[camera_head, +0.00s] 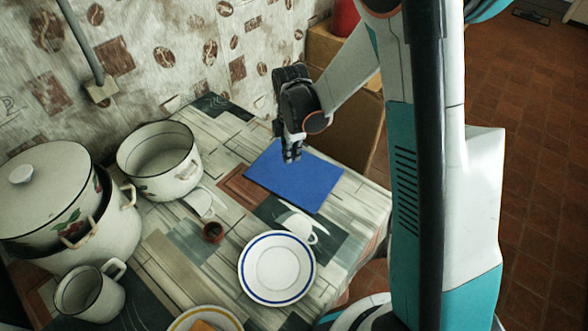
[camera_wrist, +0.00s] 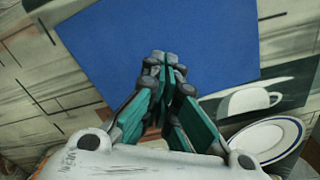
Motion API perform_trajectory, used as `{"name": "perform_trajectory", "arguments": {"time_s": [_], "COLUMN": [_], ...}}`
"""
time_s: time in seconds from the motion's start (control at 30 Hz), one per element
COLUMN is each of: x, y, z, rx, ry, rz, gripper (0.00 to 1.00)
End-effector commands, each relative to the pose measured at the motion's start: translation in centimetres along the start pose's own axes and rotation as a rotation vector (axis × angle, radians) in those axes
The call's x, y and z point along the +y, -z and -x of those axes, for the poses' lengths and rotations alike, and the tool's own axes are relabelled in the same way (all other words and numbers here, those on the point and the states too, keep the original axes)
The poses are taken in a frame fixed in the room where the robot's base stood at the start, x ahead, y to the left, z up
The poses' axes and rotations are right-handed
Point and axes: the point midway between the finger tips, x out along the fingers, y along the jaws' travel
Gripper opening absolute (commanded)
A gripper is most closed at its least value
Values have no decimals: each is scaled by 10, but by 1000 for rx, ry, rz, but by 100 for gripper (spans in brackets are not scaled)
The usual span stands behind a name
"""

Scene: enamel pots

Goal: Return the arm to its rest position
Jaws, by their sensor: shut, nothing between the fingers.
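My gripper (camera_head: 291,153) hangs pointing down over the far edge of a blue mat (camera_head: 312,186) on the table (camera_head: 350,215). In the wrist view my gripper (camera_wrist: 164,58) has its fingers together with nothing between them. The blue mat also shows in the wrist view (camera_wrist: 215,45), below and around the fingertips. I cannot tell how high the fingertips are above it. The mat is bare apart from the gripper in front of it.
A blue-rimmed plate (camera_head: 277,268) lies at the near right of the table. An orange-rimmed plate (camera_head: 178,324) is at the bottom.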

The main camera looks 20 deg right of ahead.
Motion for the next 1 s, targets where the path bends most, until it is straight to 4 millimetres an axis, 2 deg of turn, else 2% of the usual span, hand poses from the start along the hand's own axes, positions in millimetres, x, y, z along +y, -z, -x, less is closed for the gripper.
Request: {"name": "perform_trajectory", "arguments": {"time_s": [0.03,0.2,0.77,0.87,1.0], "x": [0,0,-1,-4,-15], "y": [0,0,0,-1,-5], "z": [7,19,21,33,66], "rx": [0,0,0,0,4], "ry": [0,0,-4,-19,-69], "rz": [0,0,-9,-52,-185], "gripper": [0,0,0,0,0]}}
